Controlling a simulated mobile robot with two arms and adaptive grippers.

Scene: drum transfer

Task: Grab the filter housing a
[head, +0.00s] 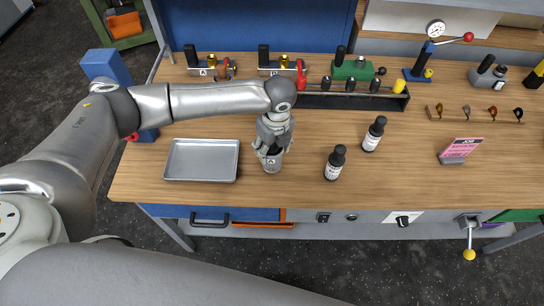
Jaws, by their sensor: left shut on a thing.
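A grey metal housing with a black upright cap, brass fittings and a white label that seems to read A (208,70) stands at the back left of the wooden bench. It looks like filter housing a. A similar housing with a label (275,68) stands to its right, partly hidden by a red-handled part. My left gripper (270,150) points down near the bench middle, well in front of both housings. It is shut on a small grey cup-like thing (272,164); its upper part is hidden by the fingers. My right gripper is out of view.
An empty metal tray (202,177) lies left of my left gripper. Two dark bottles (335,164) (374,134) stand to its right. A black rack (350,99) of knobbed tools and a green device (352,70) are behind. The bench's front right is mostly clear.

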